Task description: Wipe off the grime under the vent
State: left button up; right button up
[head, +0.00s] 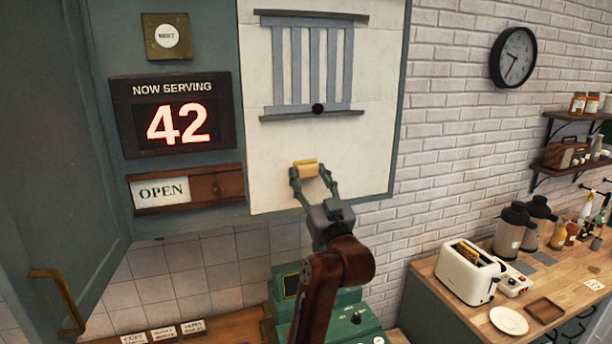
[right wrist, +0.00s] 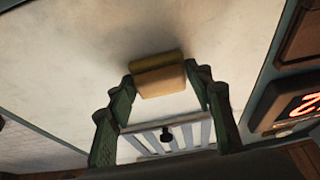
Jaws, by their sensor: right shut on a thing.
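The vent (head: 295,65) is a set of blue-grey slats with a black knob (head: 318,109), on a pale panel (head: 280,160). It also shows in the right wrist view (right wrist: 205,133). My right gripper (head: 312,174) is shut on a small yellow-tan sponge (head: 305,168), below the vent. In the right wrist view the sponge (right wrist: 160,82) sits between the fingertips, at or very near the panel; I cannot tell whether it touches. No clear grime mark shows on the panel; the part behind the sponge is hidden. My left gripper is not in view.
A "NOW SERVING 42" display (head: 174,112) and an OPEN sign (head: 163,191) are left of the panel. An open green door (head: 50,150) stands at far left. A green machine (head: 350,318) is below. A counter at right holds a toaster (head: 468,275).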

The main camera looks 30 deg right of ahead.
jog(key=shift+w+a, duration=0.3)
jog(key=shift+a, duration=0.7)
jog(key=shift+w+a, duration=0.25)
jog(key=shift+a, duration=0.7)
jog(key=shift+s+a+p, duration=0.3)
jog(key=shift+s+p, duration=0.1)
jog(key=shift+s, duration=0.15)
jog(key=shift+s+a+p, duration=0.2)
jog(key=shift+s, duration=0.95)
jog(key=shift+s+a+p, duration=0.2)
jog(key=shift+s, duration=0.95)
jog(key=shift+s, duration=0.1)
jog(key=s, duration=0.1)
jog(key=s+p, duration=0.1)
jog(key=shift+s+a, duration=0.3)
jog(key=shift+s, duration=0.05)
